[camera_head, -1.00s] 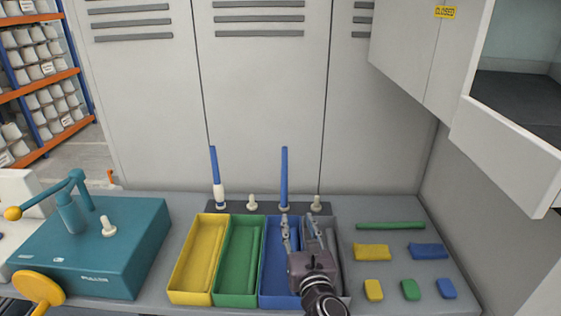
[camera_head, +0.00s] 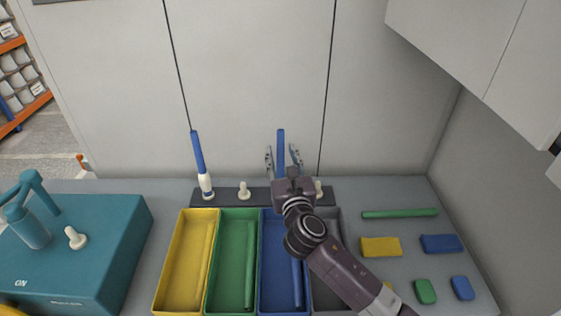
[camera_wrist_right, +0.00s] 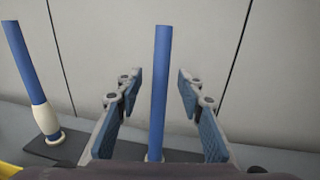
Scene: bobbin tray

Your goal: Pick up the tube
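A blue tube (camera_head: 281,146) stands upright on the dark peg rack (camera_head: 260,195) at the back of the bench. My right gripper (camera_head: 283,155) is open, with one finger on each side of this tube. In the right wrist view the tube (camera_wrist_right: 160,85) rises between the two open fingers (camera_wrist_right: 158,82), with a gap on both sides. Its lower end is hidden in the head view by my gripper. A second blue tube (camera_head: 197,152) with a white lower part stands at the rack's left end; it also shows in the right wrist view (camera_wrist_right: 27,65). My left gripper is not in view.
Yellow (camera_head: 161,290), green (camera_head: 211,285), blue (camera_head: 264,285) and grey (camera_head: 340,222) trays stand in front of the rack. A teal machine (camera_head: 100,235) is at left. A green tube (camera_head: 400,213) and several coloured blocks lie at right. Lockers stand close behind.

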